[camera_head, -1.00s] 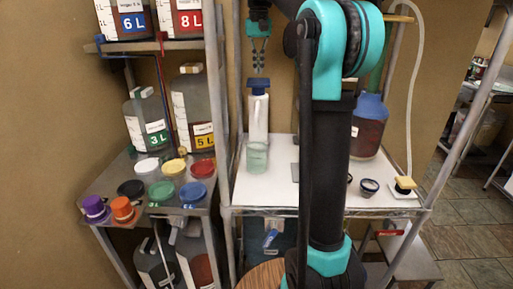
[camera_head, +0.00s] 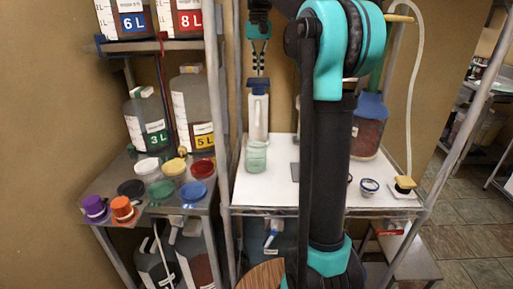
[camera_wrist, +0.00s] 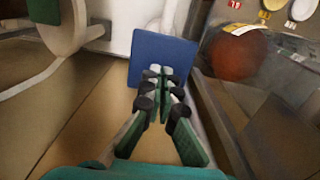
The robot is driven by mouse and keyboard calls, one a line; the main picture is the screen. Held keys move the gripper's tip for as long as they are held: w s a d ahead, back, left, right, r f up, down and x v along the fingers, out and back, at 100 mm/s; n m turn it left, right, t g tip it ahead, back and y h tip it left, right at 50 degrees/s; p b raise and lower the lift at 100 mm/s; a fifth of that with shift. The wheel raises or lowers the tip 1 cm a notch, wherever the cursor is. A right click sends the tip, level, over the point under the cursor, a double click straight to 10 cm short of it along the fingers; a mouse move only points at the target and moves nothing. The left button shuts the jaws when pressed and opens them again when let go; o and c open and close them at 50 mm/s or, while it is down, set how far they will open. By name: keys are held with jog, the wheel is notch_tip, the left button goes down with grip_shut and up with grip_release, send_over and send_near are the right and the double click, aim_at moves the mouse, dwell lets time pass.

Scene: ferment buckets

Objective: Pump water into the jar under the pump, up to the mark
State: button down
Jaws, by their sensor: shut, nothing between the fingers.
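The white pump bottle (camera_head: 259,118) stands upright at the back left of the white table, with a flat blue pump head (camera_head: 259,86) on top. The small greenish clear jar (camera_head: 256,157) stands in front of it. The jar's mark and exact water level are too small to read. My gripper (camera_head: 258,72) points down just above the pump head, fingers together and empty. In the wrist view, the closed fingertips (camera_wrist: 162,78) are over the blue pump head (camera_wrist: 160,50). I cannot tell whether they touch it.
A left rack holds labelled jugs, including the 3 L jug (camera_head: 148,125), and several coloured lids such as the blue lid (camera_head: 193,193). A blue-topped jug (camera_head: 369,125), a small blue-rimmed cup (camera_head: 369,187) and a yellow-topped item (camera_head: 404,184) stand right of my arm.

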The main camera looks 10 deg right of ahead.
aim_at(258, 80)
jog(key=shift+f, duration=0.1)
dwell(0.5)
jog(key=shift+f, duration=2.3)
jog(key=shift+r, duration=2.4)
jog(key=shift+r, duration=2.5)
jog(key=shift+s, duration=0.1)
